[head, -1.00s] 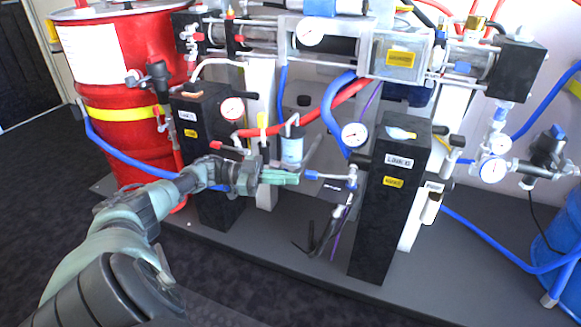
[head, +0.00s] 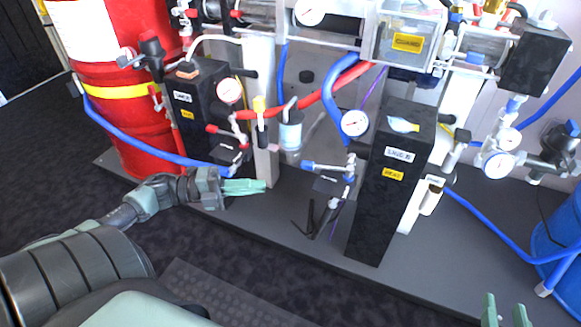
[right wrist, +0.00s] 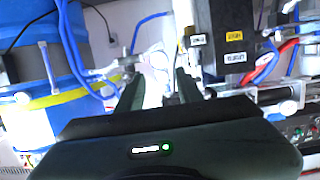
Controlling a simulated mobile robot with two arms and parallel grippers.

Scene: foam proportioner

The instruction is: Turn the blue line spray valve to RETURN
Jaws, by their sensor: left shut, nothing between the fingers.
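A similar valve with red handles (head: 225,131) is at the left block. A red drum (head: 115,120) stands at far left, a blue drum (head: 560,240) at far right. The grey base plate (head: 290,215) in front is mostly clear. Blue and red hoses cross the rig.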

